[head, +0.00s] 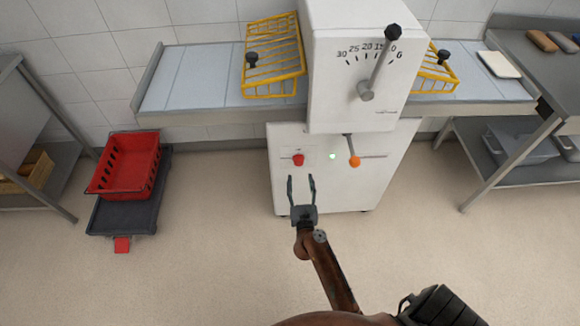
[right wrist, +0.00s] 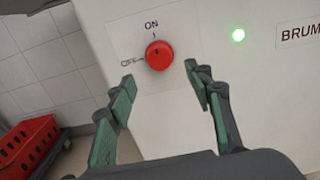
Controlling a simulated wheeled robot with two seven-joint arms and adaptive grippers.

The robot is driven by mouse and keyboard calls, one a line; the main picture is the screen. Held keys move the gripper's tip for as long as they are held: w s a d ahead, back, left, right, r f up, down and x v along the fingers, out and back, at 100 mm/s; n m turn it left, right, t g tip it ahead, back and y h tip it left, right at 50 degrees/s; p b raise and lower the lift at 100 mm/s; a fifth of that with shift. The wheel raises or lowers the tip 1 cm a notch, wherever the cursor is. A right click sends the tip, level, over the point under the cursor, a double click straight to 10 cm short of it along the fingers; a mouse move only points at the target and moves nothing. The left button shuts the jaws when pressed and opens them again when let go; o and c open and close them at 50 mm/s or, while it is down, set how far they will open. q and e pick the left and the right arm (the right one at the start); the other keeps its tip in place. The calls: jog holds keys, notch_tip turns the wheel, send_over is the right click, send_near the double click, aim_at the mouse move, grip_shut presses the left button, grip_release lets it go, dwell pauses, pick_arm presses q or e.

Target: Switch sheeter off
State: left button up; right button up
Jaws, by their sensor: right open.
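The white sheeter (head: 345,75) stands against the wall, with a red rotary knob (head: 299,160) low on its front. In the right wrist view the red knob (right wrist: 159,55) sits between ON above and OFF to its left, and its small dark mark points up toward ON. A green lamp (head: 332,155) beside it is lit; it also shows in the right wrist view (right wrist: 238,35). My right gripper (head: 301,182) is open and empty in front of the panel, just below the knob; its fingers (right wrist: 165,90) are apart from the knob. My left gripper is not in view.
An orange knob (head: 355,161) is right of the lamp. A dial lever (head: 379,65) and yellow guards (head: 273,60) are above. A red crate (head: 126,165) on a dark dolly stands left, and a steel table (head: 540,70) right. The floor between is clear.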

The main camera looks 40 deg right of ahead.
aim_at(299, 164)
jog(key=b+x, duration=0.1)
jog(key=x, duration=0.6)
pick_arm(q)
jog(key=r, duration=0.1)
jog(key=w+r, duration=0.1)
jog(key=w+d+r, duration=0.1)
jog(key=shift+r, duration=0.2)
pick_arm(e)
jog(key=shift+w+d+r, duration=0.1)
jog(key=shift+w+d, duration=0.1)
jog(key=shift+w, duration=0.05)
jog(key=shift+c, duration=0.3)
jog(key=c, duration=1.1)
